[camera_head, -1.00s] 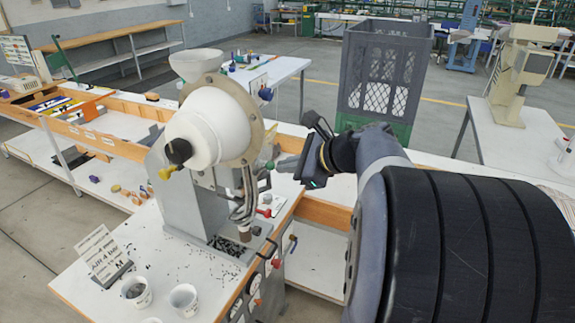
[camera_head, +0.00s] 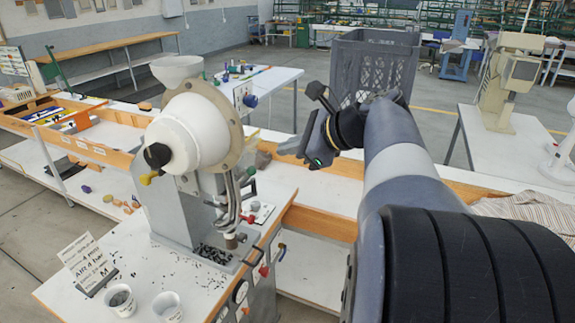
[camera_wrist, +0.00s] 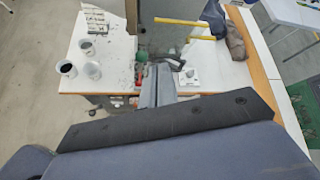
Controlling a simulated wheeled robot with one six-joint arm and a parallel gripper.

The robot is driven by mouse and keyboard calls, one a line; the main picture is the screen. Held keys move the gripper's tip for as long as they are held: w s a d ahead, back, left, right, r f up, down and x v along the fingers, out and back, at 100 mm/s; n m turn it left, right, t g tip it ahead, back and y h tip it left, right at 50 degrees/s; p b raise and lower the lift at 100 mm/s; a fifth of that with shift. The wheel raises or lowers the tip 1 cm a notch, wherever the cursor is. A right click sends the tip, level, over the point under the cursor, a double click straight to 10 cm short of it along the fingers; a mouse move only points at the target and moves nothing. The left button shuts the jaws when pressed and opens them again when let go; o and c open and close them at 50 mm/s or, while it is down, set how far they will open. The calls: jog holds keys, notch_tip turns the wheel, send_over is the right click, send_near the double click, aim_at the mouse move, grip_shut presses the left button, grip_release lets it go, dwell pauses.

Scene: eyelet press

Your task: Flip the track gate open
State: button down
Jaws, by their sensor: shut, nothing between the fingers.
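The eyelet press (camera_head: 195,130) stands on a white-topped bench, with a white bowl and a round housing at its top. Its curved metal track (camera_head: 228,200) runs down the press's right side to a small block above a tray of dark bits. Small dark levers sit beside the track. I cannot tell for sure which part is the gate, or how it stands. My gripper (camera_head: 288,148) is right of the press, apart from it, shut and empty. In the wrist view my gripper's grey fingers (camera_wrist: 157,72) point at the bench, near a green part (camera_wrist: 140,57) of the press.
A grey crate (camera_head: 350,70) stands behind my arm. Yellow bars (camera_wrist: 185,38) cross the wrist view above the fingers.

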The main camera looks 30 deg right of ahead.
jog(key=shift+s+a+r, duration=0.1)
jog(key=shift+s+r, duration=0.05)
jog(key=shift+r, duration=0.8)
jog(key=shift+f, duration=0.15)
